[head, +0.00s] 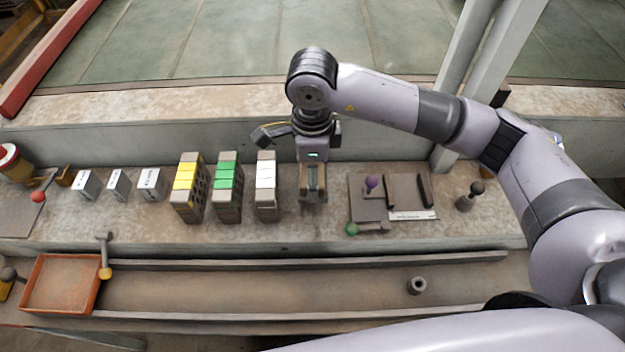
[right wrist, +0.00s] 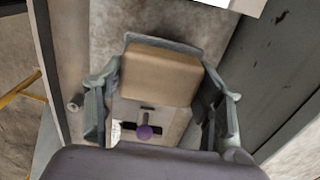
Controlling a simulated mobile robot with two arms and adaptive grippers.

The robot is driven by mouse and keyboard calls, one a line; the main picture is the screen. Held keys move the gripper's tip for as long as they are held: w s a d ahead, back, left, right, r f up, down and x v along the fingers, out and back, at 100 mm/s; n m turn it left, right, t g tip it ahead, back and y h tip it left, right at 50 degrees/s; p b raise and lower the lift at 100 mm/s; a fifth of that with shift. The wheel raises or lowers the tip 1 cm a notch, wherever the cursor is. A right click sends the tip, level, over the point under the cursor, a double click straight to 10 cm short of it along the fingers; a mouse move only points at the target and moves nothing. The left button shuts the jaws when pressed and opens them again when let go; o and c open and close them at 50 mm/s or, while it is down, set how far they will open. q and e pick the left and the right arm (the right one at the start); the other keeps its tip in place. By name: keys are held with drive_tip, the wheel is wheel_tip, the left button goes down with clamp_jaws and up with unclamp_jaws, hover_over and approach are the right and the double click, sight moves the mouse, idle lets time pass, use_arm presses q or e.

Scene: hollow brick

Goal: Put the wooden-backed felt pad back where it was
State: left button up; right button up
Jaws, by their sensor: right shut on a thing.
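My right gripper (head: 313,195) points down over the work shelf, between the white-topped brick stack (head: 265,190) and a grey board (head: 408,187). It is shut on a block with tan wooden sides, which I take to be the wooden-backed felt pad (right wrist: 160,76). In the right wrist view the right gripper (right wrist: 163,110) has a finger on each side of the tan block. The fingers hide part of the pad in the head view. I cannot tell whether the pad touches the shelf. My left gripper is not in view.
Yellow-topped (head: 188,187) and green-topped (head: 227,187) brick stacks stand left, beyond them small white-faced blocks (head: 150,184). The grey board carries a purple knob (head: 371,183); a green ball (head: 351,229) is at its corner. A dark-knobbed piece (head: 469,196) stands right. An orange tray (head: 62,285) lies front left.

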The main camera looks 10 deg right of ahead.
wheel_tip(320, 180, down, 4)
drive_tip(key=shift+f+p, duration=0.1)
drive_tip(key=shift+p, duration=0.35)
drive_tip(key=shift+f, duration=0.25)
drive_tip(key=shift+f, duration=0.15)
drive_tip(key=o, duration=1.2)
